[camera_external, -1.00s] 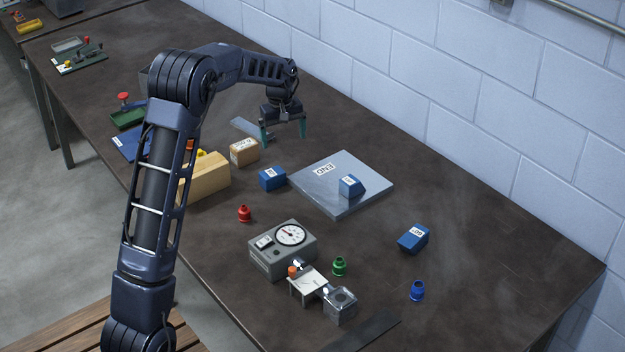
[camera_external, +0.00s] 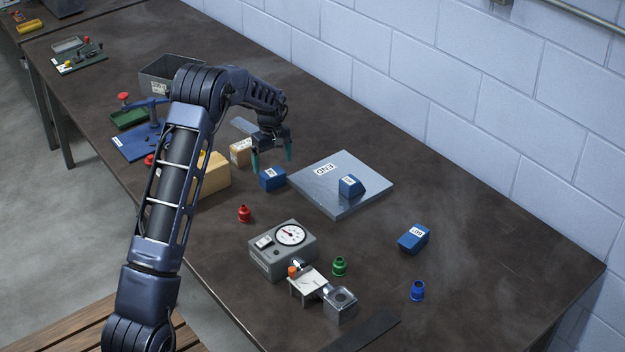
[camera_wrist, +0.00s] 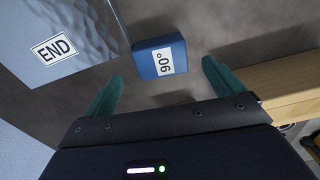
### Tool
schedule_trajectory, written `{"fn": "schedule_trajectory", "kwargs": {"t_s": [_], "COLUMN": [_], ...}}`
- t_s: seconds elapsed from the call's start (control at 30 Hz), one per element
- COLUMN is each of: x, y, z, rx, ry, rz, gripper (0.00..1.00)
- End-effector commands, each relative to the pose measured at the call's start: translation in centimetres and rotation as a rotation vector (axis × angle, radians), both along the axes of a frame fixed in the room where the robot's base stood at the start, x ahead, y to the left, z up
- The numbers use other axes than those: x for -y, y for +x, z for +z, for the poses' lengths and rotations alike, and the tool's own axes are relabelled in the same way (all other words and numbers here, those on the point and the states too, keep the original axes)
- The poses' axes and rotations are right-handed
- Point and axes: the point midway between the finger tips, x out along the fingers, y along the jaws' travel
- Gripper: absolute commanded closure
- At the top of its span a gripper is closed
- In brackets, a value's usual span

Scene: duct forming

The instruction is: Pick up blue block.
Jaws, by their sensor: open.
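A blue block (camera_external: 272,179) lies on the table just left of the grey END plate (camera_external: 322,203). A second blue block (camera_external: 350,186) sits on the plate, and a third blue block (camera_external: 413,239) lies on the table to the right. My gripper (camera_external: 271,160) is open and empty, above the first block. In the wrist view its two teal fingers (camera_wrist: 163,82) are apart, with the block ahead of and between them, not touching.
A yellow-tan block (camera_external: 211,180) and a small brown box (camera_external: 241,151) stand close to the left of the gripper. The right of the table has free room.

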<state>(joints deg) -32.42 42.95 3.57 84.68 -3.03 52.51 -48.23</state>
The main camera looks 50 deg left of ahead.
Motion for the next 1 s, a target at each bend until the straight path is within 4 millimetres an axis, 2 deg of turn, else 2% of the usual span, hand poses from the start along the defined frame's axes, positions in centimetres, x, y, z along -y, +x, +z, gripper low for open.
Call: {"fn": "schedule_trajectory", "kwargs": {"t_s": [0.17, 0.5, 0.77, 1.0], "x": [-0.1, -0.1, -0.1, -0.1], "y": [-0.1, -0.2, -0.2, -0.2], "z": [-1.0, -5.1, -5.5, -5.4], "rx": [0.000, 0.001, 0.003, 0.003], "ry": [0.000, 0.000, 0.000, 0.000], "rz": [0.000, 0.001, 0.000, 0.000], "gripper": [0.06, 0.06, 0.06, 0.52]}}
